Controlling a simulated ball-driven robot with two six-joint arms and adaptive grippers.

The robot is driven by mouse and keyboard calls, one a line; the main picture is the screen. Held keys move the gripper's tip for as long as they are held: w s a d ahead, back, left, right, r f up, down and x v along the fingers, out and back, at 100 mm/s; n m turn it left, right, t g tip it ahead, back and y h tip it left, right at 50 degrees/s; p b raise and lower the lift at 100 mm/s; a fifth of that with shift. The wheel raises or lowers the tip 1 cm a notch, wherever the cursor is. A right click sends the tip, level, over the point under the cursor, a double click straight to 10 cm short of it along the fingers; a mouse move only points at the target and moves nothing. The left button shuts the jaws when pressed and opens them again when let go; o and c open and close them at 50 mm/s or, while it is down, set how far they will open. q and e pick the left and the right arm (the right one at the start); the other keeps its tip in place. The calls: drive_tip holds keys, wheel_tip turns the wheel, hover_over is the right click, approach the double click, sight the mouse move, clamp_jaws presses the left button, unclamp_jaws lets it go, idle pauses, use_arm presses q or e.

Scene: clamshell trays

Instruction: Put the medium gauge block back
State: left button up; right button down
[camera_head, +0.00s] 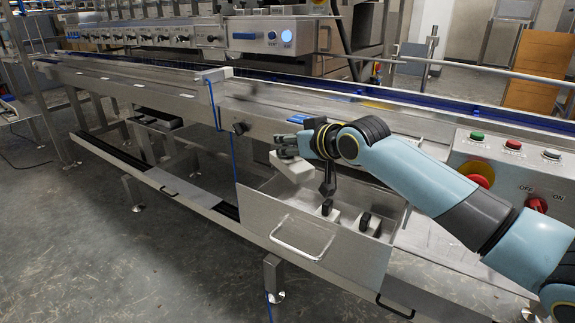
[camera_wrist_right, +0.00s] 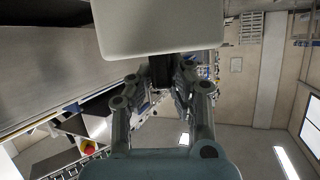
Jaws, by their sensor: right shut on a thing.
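My right gripper (camera_head: 287,148) is shut on a pale, whitish block (camera_head: 292,167), held above the open metal drawer (camera_head: 330,252). In the right wrist view the block (camera_wrist_right: 158,27) fills the top middle, beyond the gripper fingers (camera_wrist_right: 163,78). I take it for the medium gauge block, but its size is hard to compare. Two other pale blocks with black knobs, one on the left (camera_head: 326,212) and one on the right (camera_head: 369,224), sit inside the drawer. The drawer's left part is partly hidden under the gripper and held block. My left gripper is not in view.
The drawer has a front handle (camera_head: 303,243) and raised metal walls. A conveyor line (camera_head: 180,83) runs behind it. Clear concrete floor (camera_head: 110,260) lies at the front left.

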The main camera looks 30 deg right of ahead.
sight(292, 159)
wheel_tip(292, 159, down, 3)
drive_tip(key=shift+f+b, duration=0.15)
drive_tip(key=shift+b, duration=0.5)
drive_tip(key=shift+f, duration=0.25)
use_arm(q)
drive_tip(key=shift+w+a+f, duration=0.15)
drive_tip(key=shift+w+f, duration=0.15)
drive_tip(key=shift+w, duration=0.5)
use_arm(e)
drive_tip(key=shift+r, duration=0.1)
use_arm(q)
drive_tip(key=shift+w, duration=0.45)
use_arm(e)
drive_tip(key=shift+f, duration=0.6)
drive_tip(key=c, duration=1.3)
unclamp_jaws()
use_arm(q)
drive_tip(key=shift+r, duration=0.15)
